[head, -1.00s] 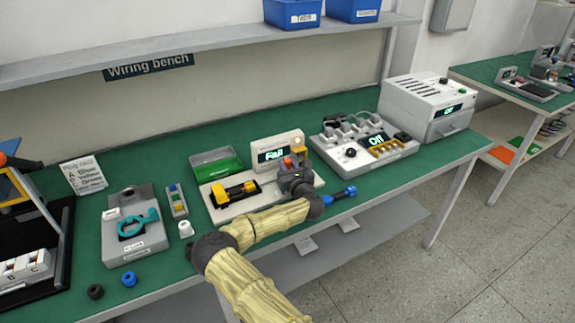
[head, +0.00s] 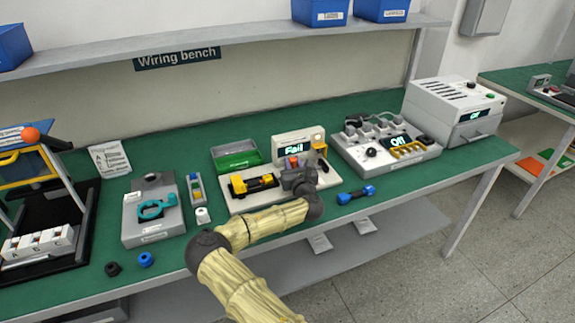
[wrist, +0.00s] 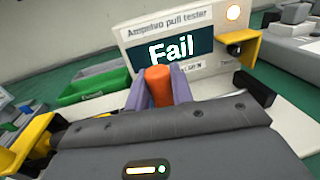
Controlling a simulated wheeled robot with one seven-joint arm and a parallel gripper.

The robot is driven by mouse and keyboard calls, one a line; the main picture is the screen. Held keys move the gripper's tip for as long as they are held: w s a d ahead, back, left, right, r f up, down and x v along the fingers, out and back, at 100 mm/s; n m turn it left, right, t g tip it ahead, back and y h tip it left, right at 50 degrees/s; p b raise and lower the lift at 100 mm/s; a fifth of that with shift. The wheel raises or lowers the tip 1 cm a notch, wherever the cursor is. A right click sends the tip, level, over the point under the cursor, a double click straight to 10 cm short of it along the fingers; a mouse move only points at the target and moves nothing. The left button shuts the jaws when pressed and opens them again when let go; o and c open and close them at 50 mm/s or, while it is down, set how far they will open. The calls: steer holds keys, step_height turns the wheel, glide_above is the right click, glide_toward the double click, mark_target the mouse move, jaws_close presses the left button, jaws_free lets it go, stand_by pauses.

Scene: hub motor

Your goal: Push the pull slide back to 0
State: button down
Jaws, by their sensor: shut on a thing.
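The pull tester is a pale unit with a base (head: 236,206) and a display reading "Fail" (head: 290,150); the display also shows in the wrist view (wrist: 172,50). A yellow and black clamp (head: 253,183) sits at the left of the base, and a yellow bracket (head: 320,150) stands at the right. My gripper (head: 294,168) is over the base between them. In the wrist view its fingers (wrist: 158,92) are shut on an upright orange knob (wrist: 158,84), apparently the pull slide's handle. The slide's track and scale are hidden behind my gripper.
A green tray (head: 236,157) stands behind the tester. A grey unit with a teal part (head: 153,209) and a small white cap (head: 203,215) are to the left. A blue and black part (head: 357,194) lies at the front right, and a switch panel (head: 387,152) stands behind it.

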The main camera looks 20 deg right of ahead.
steer(key=shift+a+f, duration=0.15)
steer(key=shift+a, duration=0.1)
steer(key=c, duration=1.6)
jaws_free()
steer(key=shift+c, duration=0.2)
steer(key=o, duration=0.4)
steer(key=shift+a, duration=0.2)
steer(key=shift+d, duration=0.2)
steer(key=s, duration=1.1)
steer(key=s+a, duration=0.1)
steer(key=s, duration=0.5)
steer(key=shift+s+b, duration=0.25)
steer(key=shift+b, duration=0.05)
steer(key=shift+w, duration=0.1)
